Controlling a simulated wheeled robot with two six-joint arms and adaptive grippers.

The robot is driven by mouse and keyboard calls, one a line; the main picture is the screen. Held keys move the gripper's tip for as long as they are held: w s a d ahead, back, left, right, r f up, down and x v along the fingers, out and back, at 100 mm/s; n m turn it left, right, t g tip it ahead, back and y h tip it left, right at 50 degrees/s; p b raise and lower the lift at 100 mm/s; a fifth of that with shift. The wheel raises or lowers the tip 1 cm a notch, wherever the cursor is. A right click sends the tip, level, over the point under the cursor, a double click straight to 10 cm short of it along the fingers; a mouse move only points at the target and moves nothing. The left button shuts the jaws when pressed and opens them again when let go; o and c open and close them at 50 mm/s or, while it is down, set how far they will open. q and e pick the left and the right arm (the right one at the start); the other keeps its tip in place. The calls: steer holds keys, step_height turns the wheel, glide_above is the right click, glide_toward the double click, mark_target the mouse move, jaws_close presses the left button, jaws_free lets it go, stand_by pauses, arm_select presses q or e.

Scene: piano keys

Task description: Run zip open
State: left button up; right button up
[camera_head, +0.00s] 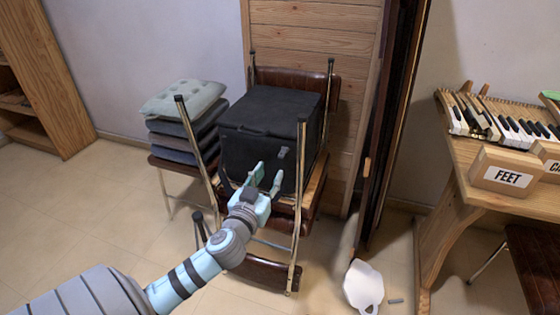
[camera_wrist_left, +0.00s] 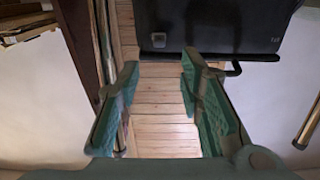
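A black box-shaped bag (camera_head: 262,112) sits on a chair in the head view. It also shows at the top of the left wrist view (camera_wrist_left: 215,22). My right gripper is out of view.
The brown chair (camera_head: 318,84) has metal posts beside the bag. Stacked cushions (camera_head: 186,128) are at left. A white object (camera_head: 364,286) lies on the floor.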

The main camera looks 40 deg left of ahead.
mark_target(280, 156)
arm_select(q)
steer(key=x, duration=0.8)
steer(key=shift+w+f+b, duration=0.1)
steer(key=shift+b, duration=0.3)
steer(key=shift+w+a, duration=0.15)
steer(key=shift+w, duration=0.35)
jaws_close()
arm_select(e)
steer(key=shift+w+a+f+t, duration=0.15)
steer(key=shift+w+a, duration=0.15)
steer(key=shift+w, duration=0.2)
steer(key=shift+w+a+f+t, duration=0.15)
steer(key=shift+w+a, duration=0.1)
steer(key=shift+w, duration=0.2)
